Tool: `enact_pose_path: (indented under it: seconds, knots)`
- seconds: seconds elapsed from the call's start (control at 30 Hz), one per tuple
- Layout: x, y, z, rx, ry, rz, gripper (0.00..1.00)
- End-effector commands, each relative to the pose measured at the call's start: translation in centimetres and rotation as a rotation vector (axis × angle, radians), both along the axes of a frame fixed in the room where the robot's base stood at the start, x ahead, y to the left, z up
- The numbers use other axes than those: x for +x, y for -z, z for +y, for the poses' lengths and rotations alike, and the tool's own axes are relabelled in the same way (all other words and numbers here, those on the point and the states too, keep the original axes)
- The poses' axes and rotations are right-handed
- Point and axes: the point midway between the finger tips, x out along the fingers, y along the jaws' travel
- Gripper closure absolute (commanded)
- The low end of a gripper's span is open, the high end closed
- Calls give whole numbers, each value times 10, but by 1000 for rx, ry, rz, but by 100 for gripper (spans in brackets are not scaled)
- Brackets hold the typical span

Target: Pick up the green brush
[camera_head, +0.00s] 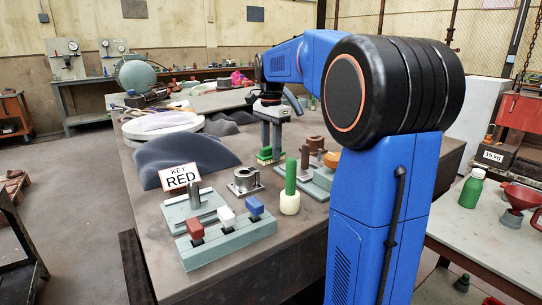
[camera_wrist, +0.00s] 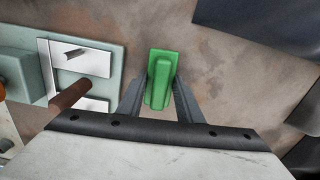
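A green block-shaped piece (camera_head: 265,153), which looks like the brush, is on the table below my gripper (camera_head: 271,137). In the wrist view the green brush (camera_wrist: 161,75) has a flat plate with a raised rounded ridge. It lies between the fingertips of my gripper (camera_wrist: 160,92), one finger on each side. The fingers point down at it. I cannot tell whether they press on it or leave a small gap. Its underside is hidden.
A green cylinder (camera_head: 291,177) on a cream base stands nearer on the table. A brown rod (camera_wrist: 69,95) stands left of the fingers. Dark grey foam (camera_head: 183,154) lies left.

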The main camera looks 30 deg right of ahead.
Motion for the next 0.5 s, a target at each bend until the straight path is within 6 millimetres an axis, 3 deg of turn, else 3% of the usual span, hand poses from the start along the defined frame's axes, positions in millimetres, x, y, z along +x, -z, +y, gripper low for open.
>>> enact_pose_path:
  seconds: [0.27, 0.5]
  knots:
    - [0, -2, 0, 0, 0, -1, 91]
    - [1, -33, 0, -1, 0, -3, 91]
